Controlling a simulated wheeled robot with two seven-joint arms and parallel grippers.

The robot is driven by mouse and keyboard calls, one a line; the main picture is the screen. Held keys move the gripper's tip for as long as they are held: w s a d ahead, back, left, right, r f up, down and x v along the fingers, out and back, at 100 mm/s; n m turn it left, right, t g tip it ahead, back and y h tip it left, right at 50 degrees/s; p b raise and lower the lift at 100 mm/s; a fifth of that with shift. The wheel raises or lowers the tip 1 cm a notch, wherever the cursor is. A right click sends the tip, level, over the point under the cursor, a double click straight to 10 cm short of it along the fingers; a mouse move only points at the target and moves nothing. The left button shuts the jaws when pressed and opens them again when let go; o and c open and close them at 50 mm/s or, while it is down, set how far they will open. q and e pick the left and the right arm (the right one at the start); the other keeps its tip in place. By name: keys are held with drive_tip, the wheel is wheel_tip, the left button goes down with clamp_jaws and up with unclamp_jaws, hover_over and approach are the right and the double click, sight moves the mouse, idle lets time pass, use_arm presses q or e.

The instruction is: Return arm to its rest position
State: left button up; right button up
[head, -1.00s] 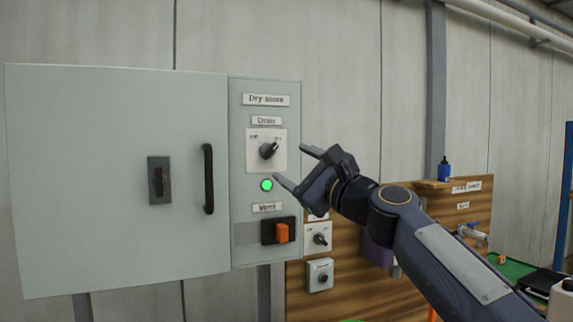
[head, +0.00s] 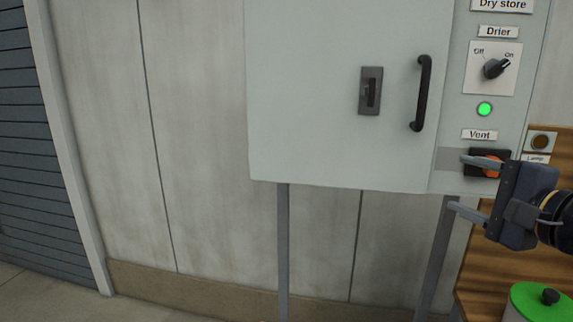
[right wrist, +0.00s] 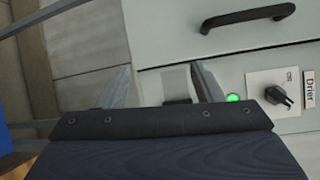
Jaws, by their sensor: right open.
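My right gripper (head: 458,183) is open and empty at the right of the head view, its two fingers pointing left. It is in front of the lower end of the control panel, and its upper finger overlaps the orange vent switch (head: 491,165) in the picture. I cannot tell whether they touch. In the right wrist view, the open fingers (right wrist: 161,68) have nothing between them but cabinet and panel behind. My left gripper is not in view.
The grey cabinet (head: 330,90) has a black handle (head: 421,92) and a latch (head: 370,90). The drier knob (head: 495,68) points toward On, and the green lamp (head: 484,109) is lit. A green-lidded container (head: 545,302) stands at lower right. Bare wall lies left.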

drive_tip(key=s+a+f+n+g, duration=0.3)
drive_tip(key=s+a+f+n, duration=0.1)
drive_tip(key=f, duration=0.6)
drive_tip(key=s+a+f+n+g, duration=0.4)
drive_tip(key=s+f+n, duration=0.2)
drive_tip(key=f, duration=0.5)
drive_tip(key=s+a+f+n+g, duration=0.3)
drive_tip(key=s+f+n, duration=0.2)
drive_tip(key=f, duration=0.5)
drive_tip(key=shift+s+a+f+n+g, duration=0.2)
drive_tip(key=shift+s+a+n+g, duration=0.15)
drive_tip(key=shift+s, duration=0.9)
